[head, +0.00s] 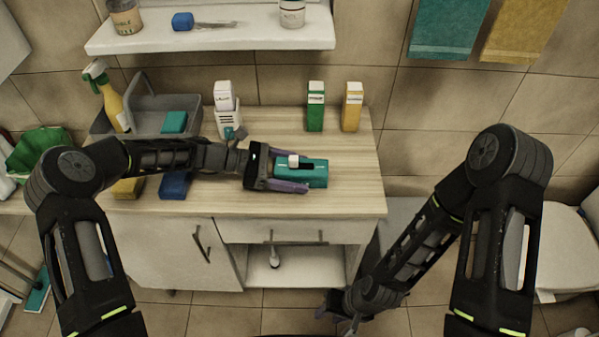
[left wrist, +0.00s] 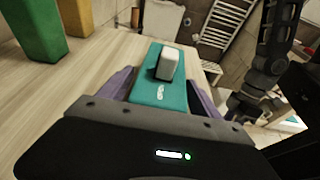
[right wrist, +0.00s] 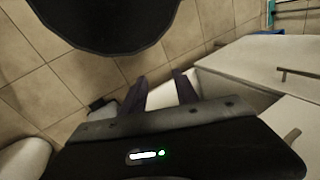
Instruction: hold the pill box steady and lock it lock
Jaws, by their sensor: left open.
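The pill box (head: 314,177) is a teal, flat box lying on the wooden counter, with a white block-shaped piece (head: 293,161) on its top, probably the lock. It also shows in the left wrist view (left wrist: 160,95), where the white piece (left wrist: 167,64) stands up from the lid. My left gripper (head: 289,174) is open, with its purple fingers on either side of the box's near end; I cannot tell if they touch it. My right gripper (right wrist: 160,92) hangs low in front of the cabinet, away from the counter, with its fingers apart and nothing between them.
On the counter (head: 345,200) stand a green carton (head: 316,106), a yellow carton (head: 352,107), a white bottle (head: 224,97) and a grey caddy (head: 150,106). Sponges (head: 175,185) lie under my left arm. A shelf (head: 210,35) hangs above. The counter's right end is clear.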

